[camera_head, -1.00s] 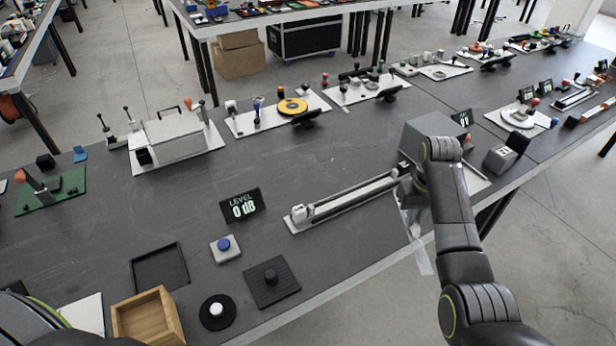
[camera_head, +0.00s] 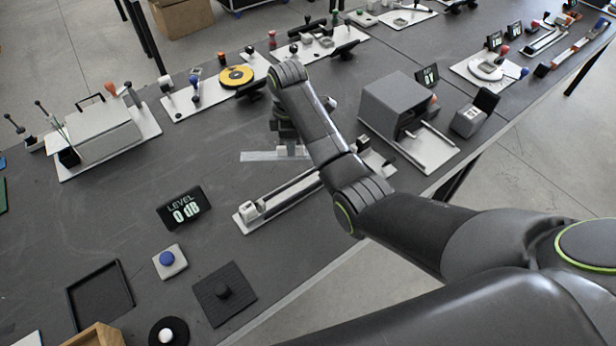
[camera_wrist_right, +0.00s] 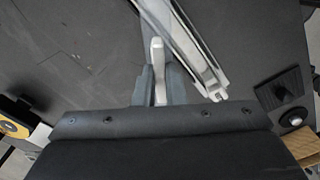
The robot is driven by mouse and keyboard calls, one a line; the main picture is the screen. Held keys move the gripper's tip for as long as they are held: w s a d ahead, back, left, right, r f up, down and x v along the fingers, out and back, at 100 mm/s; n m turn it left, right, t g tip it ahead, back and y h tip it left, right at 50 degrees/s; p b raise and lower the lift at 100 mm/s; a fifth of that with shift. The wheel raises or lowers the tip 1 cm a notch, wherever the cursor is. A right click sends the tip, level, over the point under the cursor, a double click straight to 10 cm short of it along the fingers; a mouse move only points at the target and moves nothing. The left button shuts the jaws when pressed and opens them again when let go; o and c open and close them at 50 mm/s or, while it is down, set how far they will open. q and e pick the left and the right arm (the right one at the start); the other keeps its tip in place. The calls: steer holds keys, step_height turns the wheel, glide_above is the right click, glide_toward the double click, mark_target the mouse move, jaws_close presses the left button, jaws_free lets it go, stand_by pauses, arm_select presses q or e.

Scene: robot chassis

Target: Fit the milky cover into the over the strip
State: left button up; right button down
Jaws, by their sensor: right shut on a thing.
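The milky cover (camera_head: 262,155) is a pale, see-through strip. In the head view it lies level in the picture under my right gripper (camera_head: 287,140), just behind the strip's long fixture. The strip fixture (camera_head: 290,193) is a narrow channel on a light base, with a white block at its near left end. The right wrist view shows my right gripper (camera_wrist_right: 160,85) shut on a narrow pale piece of the cover (camera_wrist_right: 157,62). The channel (camera_wrist_right: 185,45) runs diagonally beside it, apart in the picture. Gap heights are hard to tell. My left gripper is out of view.
A grey box-like housing (camera_head: 395,105) with rails stands right of the fixture. A level display (camera_head: 180,208) reading 0 dB and a blue button (camera_head: 167,258) are at the left. My right forearm hides part of the fixture's right half. Dark table is clear behind the fixture.

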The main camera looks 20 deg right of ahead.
steer(key=d+n, duration=0.1)
steer(key=n, duration=0.1)
steer(key=s+d+n, duration=0.1)
steer(key=d+n, duration=0.1)
steer(key=shift+d+f+n, duration=0.1)
steer(key=shift+n, duration=0.3)
steer(key=shift+d+n, duration=0.45)
steer(key=shift+n, duration=0.35)
steer(key=shift+s+d+f, duration=0.1)
steer(key=shift+d+f, duration=0.05)
steer(key=shift+f, duration=0.05)
steer(key=shift+n, duration=0.3)
step_height(320, 180, down, 5)
steer(key=shift+f+p, duration=0.15)
steer(key=shift+p, duration=0.25)
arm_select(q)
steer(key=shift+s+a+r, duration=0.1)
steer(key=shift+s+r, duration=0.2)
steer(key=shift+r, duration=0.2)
arm_select(e)
steer(key=shift+f, duration=2.2)
steer(key=shift+f, duration=0.1)
steer(key=c, duration=1.5)
jaws_free()
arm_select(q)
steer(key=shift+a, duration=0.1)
